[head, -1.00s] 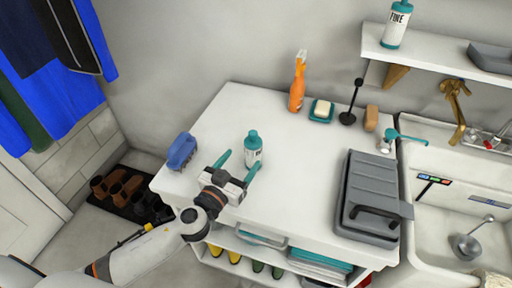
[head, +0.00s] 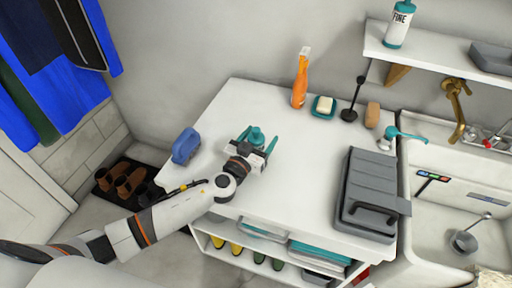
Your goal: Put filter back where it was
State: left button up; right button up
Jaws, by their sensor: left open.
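No object is clearly recognisable as the filter. A metal strainer-like piece with a handle (head: 464,241) lies in the sink basin at the right; I cannot tell whether it is the filter. My left gripper (head: 258,138) is open over the white worktop, its teal fingers on either side of a small teal-capped bottle (head: 256,134). The bottle's lower part is hidden behind the gripper, and I cannot tell whether the fingers touch it. My right gripper is not in view.
An orange spray bottle (head: 299,82), soap dish (head: 323,107), black plunger-like tool (head: 351,108) and sponge (head: 372,115) line the back. A grey case (head: 372,190) covers the worktop's right. The middle is clear.

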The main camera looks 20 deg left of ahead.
pick_arm(q)
jog(key=c, duration=1.2)
